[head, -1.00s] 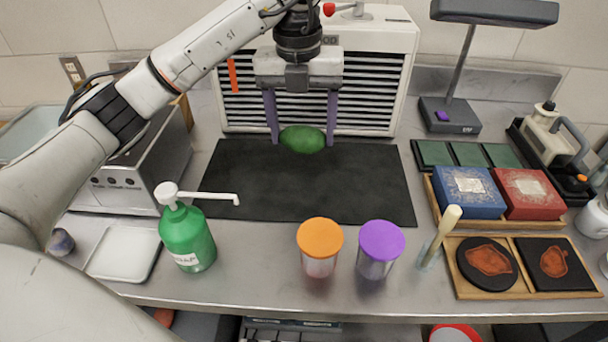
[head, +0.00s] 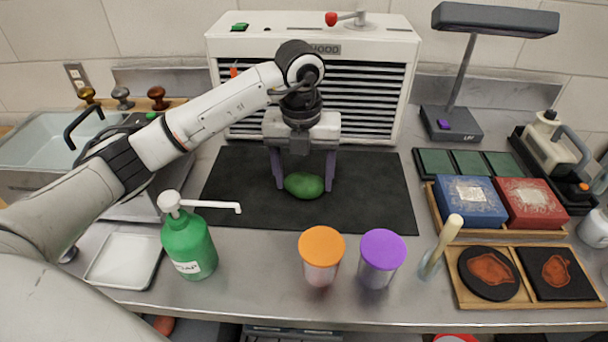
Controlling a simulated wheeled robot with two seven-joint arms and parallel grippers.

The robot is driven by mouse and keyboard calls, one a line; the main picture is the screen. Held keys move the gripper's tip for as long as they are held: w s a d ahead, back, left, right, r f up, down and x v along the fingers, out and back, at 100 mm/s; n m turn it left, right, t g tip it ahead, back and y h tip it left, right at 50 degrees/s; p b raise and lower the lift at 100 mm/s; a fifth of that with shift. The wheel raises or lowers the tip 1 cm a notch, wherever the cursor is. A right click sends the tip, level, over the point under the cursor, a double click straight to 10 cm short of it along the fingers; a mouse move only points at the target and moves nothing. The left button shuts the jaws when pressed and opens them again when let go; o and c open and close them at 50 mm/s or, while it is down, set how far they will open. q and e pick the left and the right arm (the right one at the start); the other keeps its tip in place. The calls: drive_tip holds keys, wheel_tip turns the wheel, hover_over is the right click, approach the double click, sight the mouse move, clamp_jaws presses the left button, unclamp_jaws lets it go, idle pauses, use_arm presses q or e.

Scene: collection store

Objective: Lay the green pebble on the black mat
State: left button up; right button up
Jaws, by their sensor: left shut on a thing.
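The green pebble (head: 304,186) is a smooth oval at the middle of the black mat (head: 375,195). My left gripper (head: 304,184) points down over the mat with its two purple fingers on either side of the pebble, shut on it. The pebble is low, at or very near the mat surface; I cannot tell whether it touches. My right gripper does not show.
A green soap bottle (head: 188,243) with a long spout stands at the mat's front left. An orange-lidded jar (head: 321,256) and a purple-lidded jar (head: 381,258) stand in front. A white slatted hood (head: 385,45) rises behind. Blue and red boxes (head: 470,201) sit to the right.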

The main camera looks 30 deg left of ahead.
sight(303, 177)
use_arm(q)
drive_tip(key=shift+f+b, duration=0.35)
drive_tip(key=shift+f, duration=0.15)
drive_tip(key=o, duration=1.4)
drive_tip(key=shift+f, duration=0.1)
drive_tip(key=shift+c, duration=0.2)
drive_tip(key=shift+s, duration=0.1)
drive_tip(key=shift+a+f, duration=0.1)
wheel_tip(303, 177, up, 14)
drive_tip(key=shift+s+f+p, duration=0.25)
drive_tip(key=shift+s+p, duration=0.1)
drive_tip(key=shift+p, duration=0.1)
